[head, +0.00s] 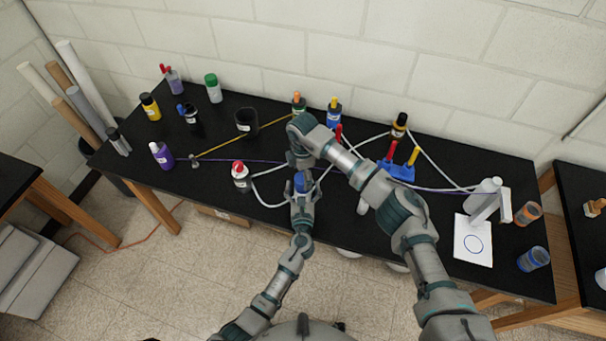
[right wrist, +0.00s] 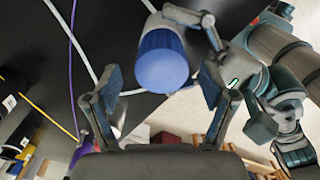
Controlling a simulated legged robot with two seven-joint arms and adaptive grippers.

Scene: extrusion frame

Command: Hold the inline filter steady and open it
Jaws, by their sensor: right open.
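The inline filter shows a blue end (head: 300,182) in the head view, at the front middle of the black bench. In the right wrist view its round blue cap (right wrist: 163,62) faces me, with a paler body behind it. My left gripper (head: 302,196) appears shut around the filter's body; part of it shows in the right wrist view, with a finger against the body. My right gripper (right wrist: 158,84) is open, its fingers on either side of the blue cap and apart from it. In the head view my right wrist hides its fingers.
White tubing (head: 265,197) and a purple line (head: 225,160) run across the bench (head: 330,228). A red-capped bottle (head: 241,176) stands left of the filter. A blue valve block (head: 398,171) with red and yellow handles stands to the right. Several bottles line the back.

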